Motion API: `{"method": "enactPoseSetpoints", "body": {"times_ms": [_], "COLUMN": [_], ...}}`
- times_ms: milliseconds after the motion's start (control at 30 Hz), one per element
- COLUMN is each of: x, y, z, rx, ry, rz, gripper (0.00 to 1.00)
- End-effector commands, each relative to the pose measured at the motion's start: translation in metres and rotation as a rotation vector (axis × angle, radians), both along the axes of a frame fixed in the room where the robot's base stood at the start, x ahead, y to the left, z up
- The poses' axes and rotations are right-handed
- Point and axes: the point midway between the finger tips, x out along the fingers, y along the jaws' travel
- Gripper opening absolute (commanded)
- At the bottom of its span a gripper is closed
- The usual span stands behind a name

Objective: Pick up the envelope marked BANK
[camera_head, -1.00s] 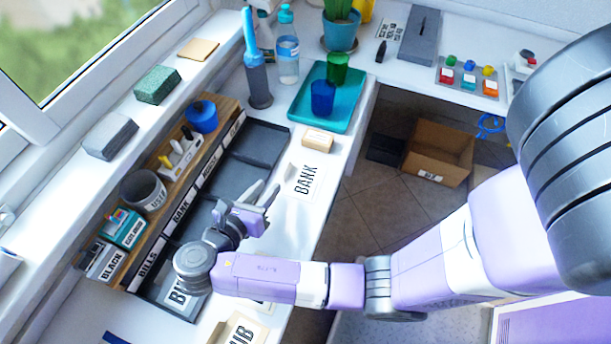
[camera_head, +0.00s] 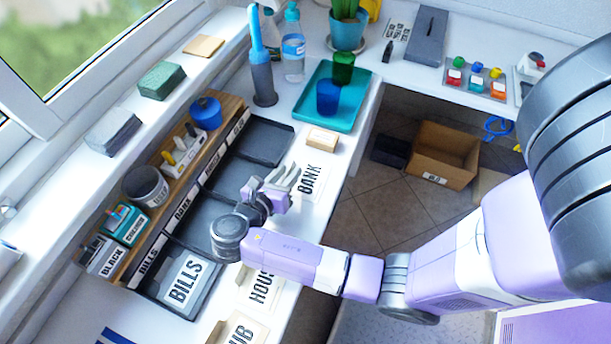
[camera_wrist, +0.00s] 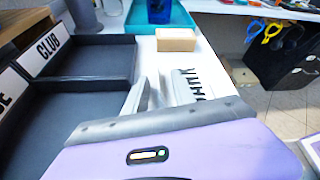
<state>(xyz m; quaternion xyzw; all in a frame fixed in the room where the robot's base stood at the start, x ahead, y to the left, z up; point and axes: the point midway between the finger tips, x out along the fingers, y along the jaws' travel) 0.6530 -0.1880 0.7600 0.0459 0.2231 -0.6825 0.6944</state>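The envelope marked BANK (camera_head: 314,181) lies flat and pale on the white counter, right of the row of trays. In the wrist view the envelope (camera_wrist: 203,92) lies just ahead and to the right, partly covered by a finger and my gripper's body. My gripper (camera_head: 287,175) is low beside the envelope's left edge, its fingers pointing towards the far end of the counter. In the wrist view my gripper (camera_wrist: 160,82) shows two fingers apart with nothing between them. Whether a finger touches the envelope cannot be told.
A wooden block (camera_head: 322,140) sits just beyond the envelope. A teal tray (camera_head: 347,122) with cups is farther back. Dark labelled trays (camera_head: 262,140) line the left. An envelope marked BILLS (camera_head: 184,281) lies in the near tray; one marked HOUSE (camera_head: 262,290) is on the counter.

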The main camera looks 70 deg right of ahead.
Motion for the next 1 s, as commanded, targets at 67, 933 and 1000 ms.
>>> {"method": "enactPoseSetpoints", "body": {"times_ms": [67, 933, 1000], "x": [0.000, 0.000, 0.000], "y": [0.000, 0.000, 0.000], "z": [0.000, 0.011, 0.020], "rx": [0.000, 0.000, 0.000], "ry": [0.000, -0.001, -0.004], "rz": [0.000, 0.000, -0.001], "gripper": [0.27, 0.00, 0.00]}}
